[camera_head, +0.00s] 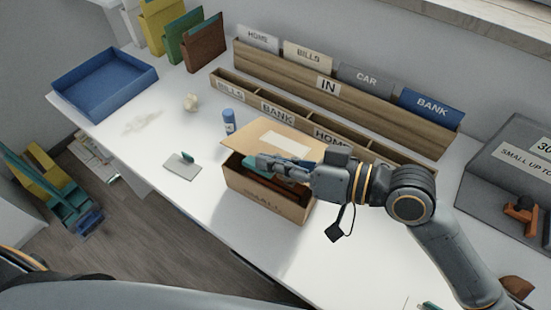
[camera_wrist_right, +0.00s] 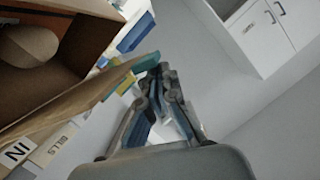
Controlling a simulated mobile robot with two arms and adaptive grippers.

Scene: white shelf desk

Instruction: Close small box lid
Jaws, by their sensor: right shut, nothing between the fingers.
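The small cardboard box (camera_head: 262,203) stands on the white desk, with faint lettering on its front. Its lid (camera_head: 262,134) is open, tilted up and back, with a pale label on it. My right gripper (camera_head: 262,162) is shut and empty over the box opening, in front of the lid. It hides part of the box's inside. In the right wrist view the gripper's fingertips (camera_wrist_right: 162,76) are together beside the edge of a brown cardboard flap (camera_wrist_right: 85,100). I cannot tell whether they touch it. The box's inside (camera_wrist_right: 40,85) shows at upper left there. My left gripper is not in view.
Behind the box stands a wooden file holder (camera_head: 327,86) with labelled folders. A blue cylinder (camera_head: 228,122) and a grey card (camera_head: 182,166) lie left of the box. A blue tray (camera_head: 105,85) is at the far left. A grey box (camera_head: 495,175) stands at right.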

